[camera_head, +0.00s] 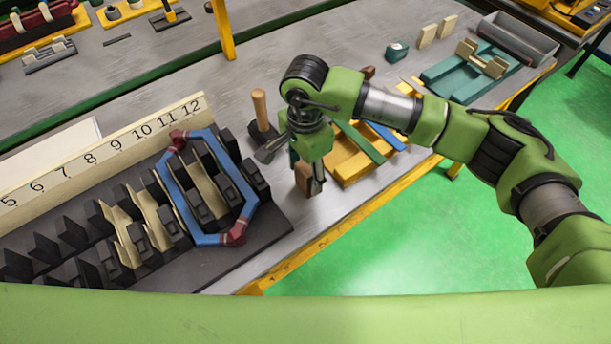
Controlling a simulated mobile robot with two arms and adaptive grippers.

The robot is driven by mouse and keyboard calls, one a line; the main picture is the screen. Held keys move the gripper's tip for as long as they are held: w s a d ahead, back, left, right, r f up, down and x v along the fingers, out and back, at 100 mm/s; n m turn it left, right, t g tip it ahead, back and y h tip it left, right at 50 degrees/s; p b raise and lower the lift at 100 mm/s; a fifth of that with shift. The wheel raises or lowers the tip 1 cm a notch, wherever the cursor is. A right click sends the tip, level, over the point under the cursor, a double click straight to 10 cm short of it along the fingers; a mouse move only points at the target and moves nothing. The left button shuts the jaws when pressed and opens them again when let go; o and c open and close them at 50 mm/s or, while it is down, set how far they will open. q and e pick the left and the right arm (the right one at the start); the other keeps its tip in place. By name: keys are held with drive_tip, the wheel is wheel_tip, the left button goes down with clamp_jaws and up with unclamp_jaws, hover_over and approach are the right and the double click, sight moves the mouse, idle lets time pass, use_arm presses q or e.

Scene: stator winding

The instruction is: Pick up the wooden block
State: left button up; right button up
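A brown wooden block (302,179) stands at the front part of the grey workbench, right of the black slotted fixture. My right gripper (308,178) points down at the block, with its fingers at the block and partly covering it. The frame does not show whether the fingers press on the block or only stand around it. It looks at or very near the bench top. My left gripper is not in view.
Left of the gripper are a wooden-handled hammer (260,108) and a black fixture (270,236) with a blue-and-red coil (236,186). Yellow wooden trays (352,160) lie close on the right. The bench's yellow front edge (345,222) is near.

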clamp_jaws()
drive_tip(key=shift+r, duration=0.1)
